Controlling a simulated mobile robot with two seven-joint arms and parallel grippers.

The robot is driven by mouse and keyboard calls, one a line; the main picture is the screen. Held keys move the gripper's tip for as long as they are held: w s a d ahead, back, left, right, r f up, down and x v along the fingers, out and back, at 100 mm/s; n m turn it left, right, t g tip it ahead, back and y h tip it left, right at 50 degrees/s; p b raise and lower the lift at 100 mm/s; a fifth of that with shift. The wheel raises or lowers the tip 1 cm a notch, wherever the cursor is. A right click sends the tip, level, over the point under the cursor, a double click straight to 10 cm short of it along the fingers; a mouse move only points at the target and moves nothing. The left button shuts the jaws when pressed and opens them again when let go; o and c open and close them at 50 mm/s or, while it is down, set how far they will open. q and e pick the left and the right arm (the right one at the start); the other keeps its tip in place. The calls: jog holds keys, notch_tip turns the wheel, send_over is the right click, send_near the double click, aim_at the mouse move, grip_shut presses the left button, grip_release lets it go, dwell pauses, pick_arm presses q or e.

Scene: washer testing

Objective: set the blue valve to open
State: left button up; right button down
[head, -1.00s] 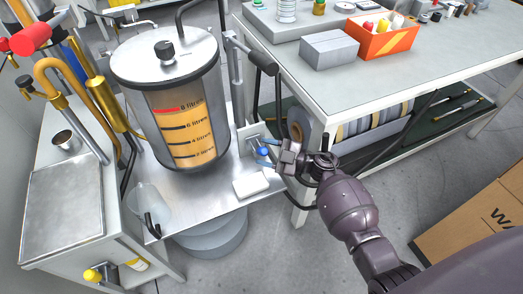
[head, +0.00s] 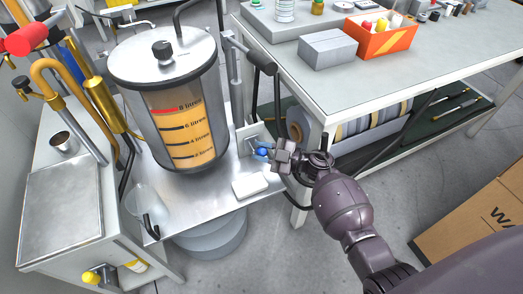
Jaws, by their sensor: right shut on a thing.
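The blue valve (head: 262,152) sits on a small bracket to the right of the clear tank, low above the steel shelf. Its blue handle shows only in part. My right gripper (head: 272,153) comes in from the right and is shut on the blue handle. The gripper's fingers hide much of the handle, so its exact angle is hard to tell. My left gripper is not in the head view.
The tank (head: 178,110) with litre marks stands left of the valve. A white block (head: 250,187) lies on the shelf below it. The workbench (head: 350,92) with an orange box (head: 380,37) is at the right. A red valve (head: 25,40) and a yellow valve (head: 91,278) are at the left.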

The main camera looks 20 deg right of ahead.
jog(key=shift+s+f, duration=0.15)
jog(key=shift+f, duration=0.2)
jog(key=shift+s+f+n+t+y+b, duration=0.3)
jog(key=shift+f+n+y+b, duration=0.15)
jog(key=shift+n+b, duration=0.3)
jog(key=shift+s+f+b, duration=0.1)
jog(key=shift+f+b, duration=0.15)
jog(key=shift+b, duration=0.15)
jog(key=shift+s+f+n+t+y+b, duration=0.2)
jog(key=shift+f+n+t+y+b, duration=0.25)
jog(key=shift+n+b, duration=0.45)
jog(key=shift+n+y+b, duration=0.25)
jog(key=shift+y+b, duration=0.1)
jog(key=shift+y, duration=0.05)
jog(key=shift+n+y+b, duration=0.3)
jog(key=shift+n+b, duration=0.1)
jog(key=shift+b, duration=0.05)
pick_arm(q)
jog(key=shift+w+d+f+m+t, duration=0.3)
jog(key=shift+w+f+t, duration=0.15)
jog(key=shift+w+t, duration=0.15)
pick_arm(e)
jog(key=shift+r, duration=0.3)
